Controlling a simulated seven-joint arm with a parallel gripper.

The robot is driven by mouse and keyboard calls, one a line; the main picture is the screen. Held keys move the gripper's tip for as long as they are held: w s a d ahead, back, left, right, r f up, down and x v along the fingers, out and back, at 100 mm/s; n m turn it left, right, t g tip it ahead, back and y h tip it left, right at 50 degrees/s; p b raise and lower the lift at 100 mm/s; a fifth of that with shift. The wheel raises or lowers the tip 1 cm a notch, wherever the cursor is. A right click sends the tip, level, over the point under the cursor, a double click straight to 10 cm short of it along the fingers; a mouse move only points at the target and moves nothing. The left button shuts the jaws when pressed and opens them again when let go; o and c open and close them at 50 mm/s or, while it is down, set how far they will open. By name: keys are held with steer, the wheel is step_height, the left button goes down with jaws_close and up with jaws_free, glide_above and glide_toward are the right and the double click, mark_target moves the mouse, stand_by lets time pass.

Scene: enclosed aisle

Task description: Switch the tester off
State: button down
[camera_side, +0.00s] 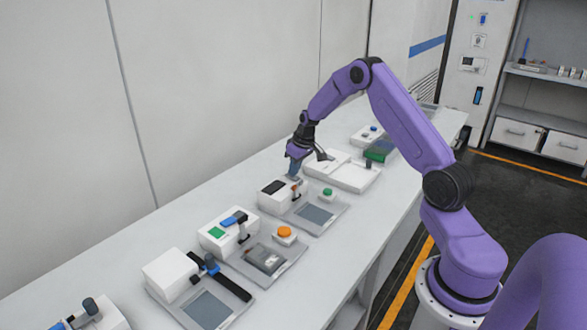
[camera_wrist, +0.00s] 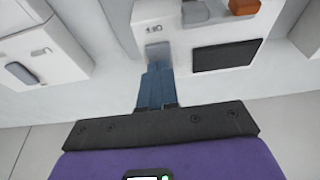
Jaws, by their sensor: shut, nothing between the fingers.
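The tester appears to be the white box with a dark screen (camera_side: 278,193), standing on the bench in the side view. In the wrist view the white box (camera_wrist: 180,25) has a dark screen (camera_wrist: 225,57), a small mark like "1 0" (camera_wrist: 153,29) and a grey switch (camera_wrist: 157,50) below the mark. My gripper (camera_side: 294,176) is shut and empty, pointing down at the back of this box. In the wrist view its blue fingertips (camera_wrist: 158,70) are right at the switch's lower edge. I cannot tell whether they touch it, or which way the switch is set.
A grey plate (camera_side: 316,214) with a green button (camera_side: 327,192) lies in front of the box. A white unit (camera_side: 345,172) lies just beyond. The wall runs close behind the bench.

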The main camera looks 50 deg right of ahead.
steer(key=shift+r, duration=0.1)
steer(key=shift+r, duration=0.25)
steer(key=v, duration=1.3)
steer(key=shift+s, duration=0.45)
steer(key=s+a+r+n+g+y, duration=0.1)
steer(key=s+a+r+n, duration=0.15)
steer(key=s+a, duration=0.7)
steer(key=s+a+r+n+g, duration=0.1)
steer(key=s+a+n, duration=0.15)
steer(key=a, duration=1.35)
steer(key=s+a+n, duration=0.2)
steer(key=s+n, duration=0.1)
steer(key=s, duration=0.9)
steer(key=s+a+n+g, duration=0.1)
steer(key=s+n, duration=0.3)
steer(key=s, duration=0.7)
steer(key=shift+s+a+f+n+h, duration=0.3)
steer(key=shift+s+a+f, duration=0.15)
steer(key=shift+a, duration=0.15)
